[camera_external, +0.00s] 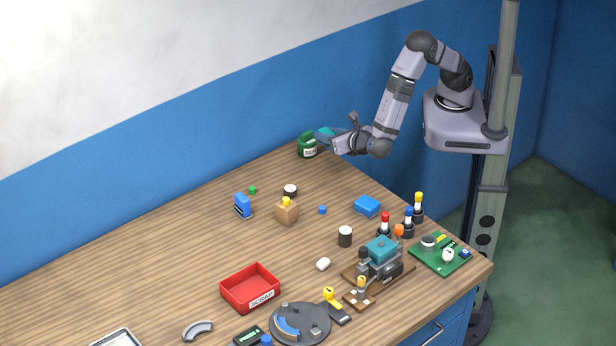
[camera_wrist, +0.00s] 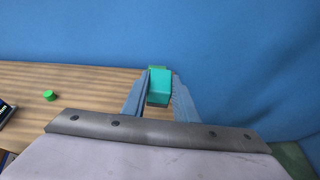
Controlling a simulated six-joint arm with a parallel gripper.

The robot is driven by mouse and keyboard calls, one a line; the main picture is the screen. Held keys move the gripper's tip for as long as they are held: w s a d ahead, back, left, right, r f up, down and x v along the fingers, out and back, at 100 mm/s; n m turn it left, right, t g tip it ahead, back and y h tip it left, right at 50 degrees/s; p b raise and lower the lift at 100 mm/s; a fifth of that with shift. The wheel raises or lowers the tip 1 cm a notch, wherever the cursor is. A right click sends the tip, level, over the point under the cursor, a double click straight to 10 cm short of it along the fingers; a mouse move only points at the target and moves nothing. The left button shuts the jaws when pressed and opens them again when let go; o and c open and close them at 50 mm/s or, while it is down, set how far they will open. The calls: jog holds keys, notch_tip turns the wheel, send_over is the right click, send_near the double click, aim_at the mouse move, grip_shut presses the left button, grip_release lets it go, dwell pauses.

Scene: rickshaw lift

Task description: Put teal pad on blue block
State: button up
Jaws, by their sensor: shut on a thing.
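The teal pad (camera_external: 324,134) is between the fingers of my gripper (camera_external: 334,138), held above the table's far edge beside the green jar. In the wrist view the pad (camera_wrist: 160,82) shows between the two fingertips (camera_wrist: 159,86), with my gripper shut on it. The blue block (camera_external: 367,206) lies flat on the table toward the right, well apart from the pad and nearer the camera. It is not seen in the wrist view. Its top looks bare.
A green jar (camera_external: 307,147) stands close to my gripper. A teal-topped machine (camera_external: 381,250) and red scrap tray (camera_external: 250,289) are nearer the camera. The table between jar and block is mostly clear.

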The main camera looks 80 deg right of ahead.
jog(key=w+d+m+g+h+b, duration=0.1)
jog(key=d+m+g+h+b, duration=0.35)
jog(key=d, duration=1.15)
jog(key=s+a+f+m+g+y+p, duration=0.1)
jog(key=s+f+m+g+y, duration=0.1)
jog(key=s+m+g, duration=0.4)
jog(key=s+f+m+g+y+p, duration=0.1)
jog(key=s+f+m+g+y, duration=0.15)
jog(key=s+m+g, duration=0.4)
jog(key=s+a+r+m+g+y, duration=0.1)
jog(key=s+a+m+g+y, duration=0.35)
jog(key=a, duration=0.55)
jog(key=s+a+m+g+y, duration=0.1)
jog(key=s+a+m+y, duration=0.2)
jog(key=a+m+y, duration=0.45)
jog(key=w+a+r+m+t+y, duration=0.3)
jog(key=a+m+t+y, duration=0.1)
jog(key=a, duration=0.3)
jog(key=w+a+r+m+t+y, duration=0.4)
jog(key=a+m+y, duration=0.2)
jog(key=a, duration=0.2)
jog(key=shift+r+m+t+y, duration=0.25)
jog(key=shift+m+t+y, duration=0.05)
jog(key=shift+t+y, duration=0.1)
